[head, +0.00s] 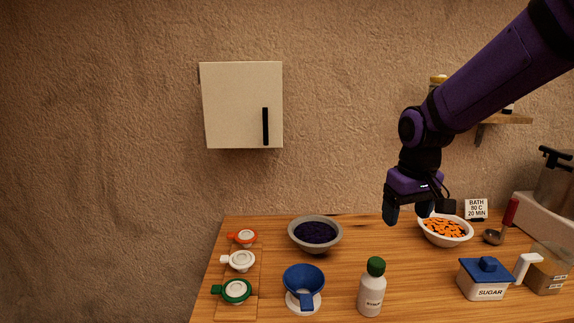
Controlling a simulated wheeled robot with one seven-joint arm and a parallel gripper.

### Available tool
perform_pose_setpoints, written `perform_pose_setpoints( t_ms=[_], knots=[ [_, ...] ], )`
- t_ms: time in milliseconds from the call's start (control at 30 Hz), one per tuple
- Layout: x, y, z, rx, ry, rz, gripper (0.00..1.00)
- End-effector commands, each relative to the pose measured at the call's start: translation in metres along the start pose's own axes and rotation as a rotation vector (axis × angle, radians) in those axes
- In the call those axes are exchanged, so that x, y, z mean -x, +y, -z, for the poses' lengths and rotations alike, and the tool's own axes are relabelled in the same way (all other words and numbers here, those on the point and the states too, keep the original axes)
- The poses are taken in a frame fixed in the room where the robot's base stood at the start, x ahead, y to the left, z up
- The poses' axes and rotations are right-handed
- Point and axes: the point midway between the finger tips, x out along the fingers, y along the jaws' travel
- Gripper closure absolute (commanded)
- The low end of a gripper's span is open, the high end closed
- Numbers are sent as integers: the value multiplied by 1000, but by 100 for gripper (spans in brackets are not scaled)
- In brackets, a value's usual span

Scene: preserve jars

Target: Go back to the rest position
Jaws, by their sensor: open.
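My gripper (408,212) hangs from my purple arm at the right of the head view. It points down above the back part of the wooden table. Its dark fingers are apart, with nothing seen between them. It is just left of a white bowl of orange pieces (445,230) and partly in front of it in the picture. I cannot tell whether the fingers clear the bowl's rim.
On the table (345,265) stand a grey bowl of dark fruit (315,234), a blue funnel (303,281), a green-capped bottle (371,290), a sugar box (485,280) and several lids (236,291). A closed cabinet (240,105) hangs on the wall. A pot (555,185) stands right.

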Motion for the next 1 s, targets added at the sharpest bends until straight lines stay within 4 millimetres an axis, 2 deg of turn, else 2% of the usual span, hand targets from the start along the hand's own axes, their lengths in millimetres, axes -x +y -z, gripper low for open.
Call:
perform_pose_setpoints(
  t_ms=[33, 200, 500, 800, 1000],
  knots=[
    [14, 2, -11, -13, 25, -8, 27],
    [50, 7, -46, -57, 88, -26, 27],
    [95, 10, -114, -137, 204, -38, 27],
    [118, 8, -179, -205, 314, -31, 27],
    [121, 7, -202, -230, 353, -22, 27]
  ],
)
